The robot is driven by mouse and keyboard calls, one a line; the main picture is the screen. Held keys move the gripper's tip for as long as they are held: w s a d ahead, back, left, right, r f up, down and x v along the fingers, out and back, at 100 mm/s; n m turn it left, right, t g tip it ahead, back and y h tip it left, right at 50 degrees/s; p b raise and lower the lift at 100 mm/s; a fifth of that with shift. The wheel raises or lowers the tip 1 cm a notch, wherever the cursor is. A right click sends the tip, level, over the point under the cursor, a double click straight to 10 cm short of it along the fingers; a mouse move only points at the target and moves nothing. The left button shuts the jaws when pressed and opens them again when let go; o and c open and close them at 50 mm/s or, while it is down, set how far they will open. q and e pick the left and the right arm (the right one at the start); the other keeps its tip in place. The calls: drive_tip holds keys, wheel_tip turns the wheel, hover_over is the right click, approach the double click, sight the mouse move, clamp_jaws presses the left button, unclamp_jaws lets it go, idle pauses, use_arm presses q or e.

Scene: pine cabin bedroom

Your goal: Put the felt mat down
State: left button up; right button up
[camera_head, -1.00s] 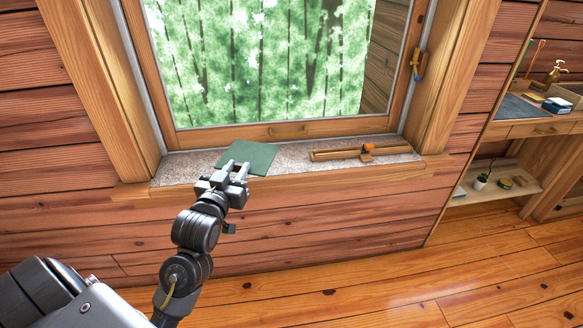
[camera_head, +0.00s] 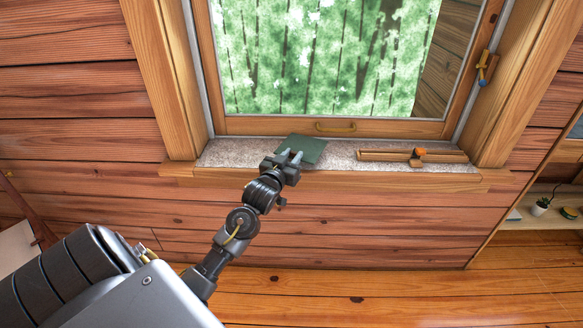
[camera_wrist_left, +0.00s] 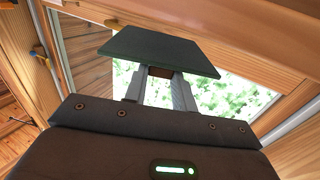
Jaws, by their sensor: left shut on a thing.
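The felt mat (camera_head: 303,147) is a flat dark green square. In the head view it shows over the stone window sill (camera_head: 227,154), and I cannot tell whether it touches the sill. My left gripper (camera_head: 289,157) is shut on the mat's near edge. In the left wrist view the mat (camera_wrist_left: 160,50) sticks out flat beyond the fingers of the left gripper (camera_wrist_left: 160,78), with the window behind it. Part of the mat's near edge is hidden by the fingers. My right gripper is not in view.
A wooden rail (camera_head: 379,155) with an orange-topped piece (camera_head: 420,152) lies on the right part of the sill. The window (camera_head: 330,60) with its handle (camera_head: 336,127) stands behind. Bare sill shows left of the mat.

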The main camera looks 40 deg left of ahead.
use_arm(q)
drive_tip(key=shift+w+a+f, duration=0.1)
drive_tip(key=shift+w+f, duration=0.05)
drive_tip(key=shift+f, duration=0.05)
wheel_tip(320, 180, down, 3)
drive_tip(key=shift+r+b, duration=0.15)
drive_tip(key=shift+b, duration=0.35)
drive_tip(key=shift+f, duration=0.3)
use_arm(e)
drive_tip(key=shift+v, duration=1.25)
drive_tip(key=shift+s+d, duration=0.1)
use_arm(q)
drive_tip(key=o, duration=0.9)
drive_tip(key=shift+f, duration=0.1)
